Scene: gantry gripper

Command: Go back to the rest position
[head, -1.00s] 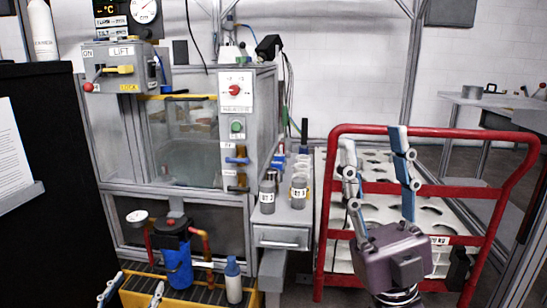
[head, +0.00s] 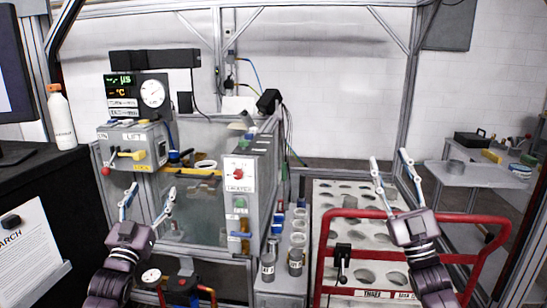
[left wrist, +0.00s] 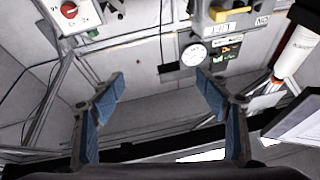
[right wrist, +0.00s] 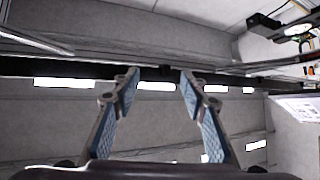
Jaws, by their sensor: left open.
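My left gripper (head: 148,200) is open and empty, raised in front of the lower left of the glass-walled machine (head: 205,215). In the left wrist view its blue-padded fingers (left wrist: 160,90) stand wide apart with nothing between them. My right gripper (head: 391,160) is open and empty, raised over the white rack with round holes, its fingers pointing up. In the right wrist view its fingers (right wrist: 159,75) are apart, with only wall and ceiling lights behind them.
A red-railed cart (head: 478,218) carries the white holed rack (head: 335,200) at the right. Several labelled cylinders (head: 295,260) stand on a narrow shelf between machine and cart. A black cabinet (head: 60,185) with a white bottle (head: 62,120) is at the left.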

